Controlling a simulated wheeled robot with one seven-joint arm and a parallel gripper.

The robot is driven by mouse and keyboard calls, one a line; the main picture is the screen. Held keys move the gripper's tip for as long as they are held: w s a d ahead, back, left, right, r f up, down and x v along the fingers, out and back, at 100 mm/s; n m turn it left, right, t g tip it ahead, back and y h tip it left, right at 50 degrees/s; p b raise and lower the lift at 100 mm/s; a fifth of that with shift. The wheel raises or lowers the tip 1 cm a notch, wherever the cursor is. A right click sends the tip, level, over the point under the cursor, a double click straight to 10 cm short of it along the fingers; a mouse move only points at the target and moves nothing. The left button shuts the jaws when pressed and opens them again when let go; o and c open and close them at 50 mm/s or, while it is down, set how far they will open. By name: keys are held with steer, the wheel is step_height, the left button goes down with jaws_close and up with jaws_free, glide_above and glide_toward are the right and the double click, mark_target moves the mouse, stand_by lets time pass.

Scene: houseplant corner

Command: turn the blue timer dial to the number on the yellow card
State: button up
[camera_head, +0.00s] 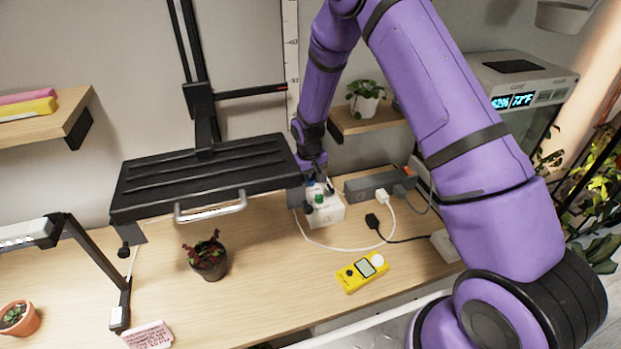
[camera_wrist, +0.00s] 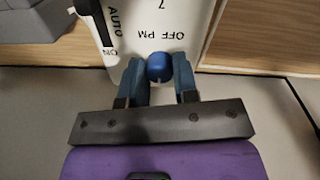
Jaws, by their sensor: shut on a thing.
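The white timer box (camera_head: 327,212) stands on the wooden bench near the back, with a green knob (camera_head: 319,199) on it. My gripper (camera_head: 314,170) reaches down to it from above. In the wrist view the blue dial (camera_wrist: 159,67) sits between the two fingers of my gripper (camera_wrist: 160,75), which are shut on it. The white face (camera_wrist: 160,20) around it shows "OFF PM", "AUTO", "ON" and a "7", upside down. A small pale mark shows on the dial's lower edge. I cannot make out a yellow card; a pink card (camera_head: 148,335) has writing too small to read.
A grey power strip (camera_head: 380,184) and cables lie right of the timer. A yellow meter (camera_head: 362,271) and a potted plant (camera_head: 208,258) stand in front. The bench between them is clear.

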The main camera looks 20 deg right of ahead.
steer(key=o, duration=0.9)
steer(key=shift+r, duration=0.15)
steer(key=r, duration=1)
steer(key=shift+a+r, duration=0.25)
steer(key=shift+r, duration=0.05)
